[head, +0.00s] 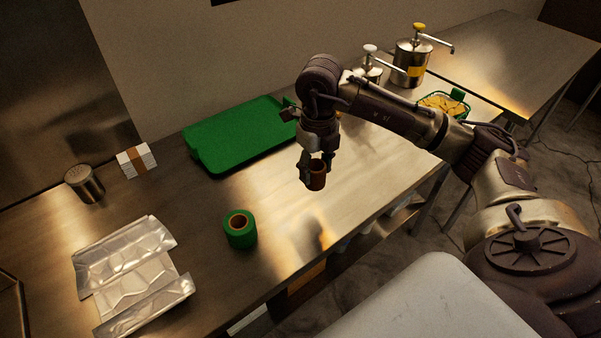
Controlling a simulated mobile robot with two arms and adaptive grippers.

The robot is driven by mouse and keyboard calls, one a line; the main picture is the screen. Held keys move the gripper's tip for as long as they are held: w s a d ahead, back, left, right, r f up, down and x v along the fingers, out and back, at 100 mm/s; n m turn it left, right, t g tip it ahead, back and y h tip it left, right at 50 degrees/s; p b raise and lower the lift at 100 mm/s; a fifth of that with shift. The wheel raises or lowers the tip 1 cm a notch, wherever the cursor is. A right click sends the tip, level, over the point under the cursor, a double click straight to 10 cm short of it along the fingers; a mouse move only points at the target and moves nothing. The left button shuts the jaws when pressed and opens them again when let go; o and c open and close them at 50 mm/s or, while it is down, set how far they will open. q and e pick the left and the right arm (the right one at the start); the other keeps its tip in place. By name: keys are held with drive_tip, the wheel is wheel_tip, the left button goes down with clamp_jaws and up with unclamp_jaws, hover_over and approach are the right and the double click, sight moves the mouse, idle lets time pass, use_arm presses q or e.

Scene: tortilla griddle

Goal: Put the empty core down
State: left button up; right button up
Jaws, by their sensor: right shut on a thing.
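The empty core (318,175) is a short brown cardboard tube. My right gripper (316,172) points down and is shut on it, holding it above the steel table (270,205). The core's lower end looks clear of the table, but the exact gap is hard to judge. A green roll (241,232) with a brown core inside stands on the table, to the left of and nearer than the held core. My left gripper is not in view.
A green tray (235,136) lies behind. A foil-like tray (130,270), a metal shaker (84,184) and a banded white stack (136,162) are at left. Pump dispensers (410,62) and a green basket (444,105) are at back right. Table around the held core is bare.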

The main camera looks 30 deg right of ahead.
drive_tip(key=w+f, duration=0.1)
drive_tip(key=w, duration=0.1)
drive_tip(key=w+f+p, duration=0.1)
drive_tip(key=w, duration=0.1)
drive_tip(key=w+f, duration=0.2)
drive_tip(key=w, duration=0.1)
drive_tip(key=shift+d+f+p, duration=0.1)
drive_tip(key=shift+d+p, duration=0.2)
drive_tip(key=shift+d, duration=0.05)
wheel_tip(320, 180, down, 4)
drive_tip(key=shift+r+p, duration=0.1)
drive_tip(key=shift+p, duration=0.75)
drive_tip(key=shift+f, duration=0.25)
drive_tip(key=o, duration=1.1)
drive_tip(key=shift+o, duration=0.2)
